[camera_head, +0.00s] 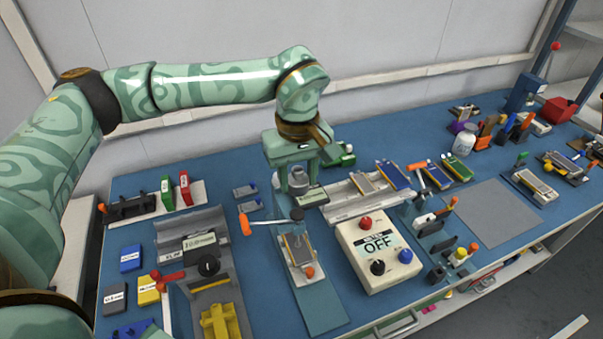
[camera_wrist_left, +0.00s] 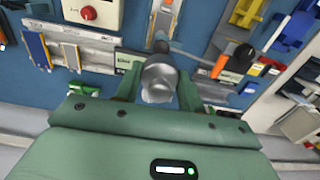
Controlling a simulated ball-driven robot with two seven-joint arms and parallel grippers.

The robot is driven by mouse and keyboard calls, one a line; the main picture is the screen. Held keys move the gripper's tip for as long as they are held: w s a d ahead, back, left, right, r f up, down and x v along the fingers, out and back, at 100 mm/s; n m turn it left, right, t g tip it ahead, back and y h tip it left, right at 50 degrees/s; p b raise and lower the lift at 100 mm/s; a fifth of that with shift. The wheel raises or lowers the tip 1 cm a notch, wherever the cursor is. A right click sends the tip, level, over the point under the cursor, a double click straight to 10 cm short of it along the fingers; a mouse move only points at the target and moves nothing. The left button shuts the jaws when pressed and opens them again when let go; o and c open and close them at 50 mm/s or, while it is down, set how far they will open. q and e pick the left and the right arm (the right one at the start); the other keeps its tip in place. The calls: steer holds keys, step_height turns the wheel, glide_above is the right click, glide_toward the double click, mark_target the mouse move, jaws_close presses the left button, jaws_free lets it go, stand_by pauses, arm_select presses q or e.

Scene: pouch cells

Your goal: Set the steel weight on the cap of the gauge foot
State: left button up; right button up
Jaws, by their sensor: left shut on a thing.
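My left gripper (camera_head: 298,184) is shut on the grey steel weight (camera_head: 298,177), a short rounded cylinder held above the bench. In the left wrist view the weight (camera_wrist_left: 158,77) sits between the two green fingers. A dark round cap (camera_head: 297,214), which looks like the gauge foot's cap, shows just below the weight in the head view. In the wrist view the cap (camera_wrist_left: 161,47) is just beyond the weight. A rod with an orange handle (camera_head: 246,225) runs to it. The weight looks apart from the cap; the exact gap is unclear. My right gripper is out of view.
A pouch cell (camera_head: 299,247) lies on a holder in front of the cap. A white control box (camera_head: 379,254) reading OFF stands to the right. A grey trough (camera_head: 343,206) with cells lies behind it. A black-knobbed fixture (camera_head: 208,266) stands left. A grey mat (camera_head: 487,212) is bare.

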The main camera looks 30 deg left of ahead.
arm_select(q)
steer(key=shift+r+p, duration=0.1)
steer(key=shift+p, duration=0.4)
steer(key=b, duration=0.3)
glide_above(297, 213)
steer(key=shift+f, duration=2.95)
steer(key=shift+p, duration=0.6)
steer(key=shift+f, duration=0.7)
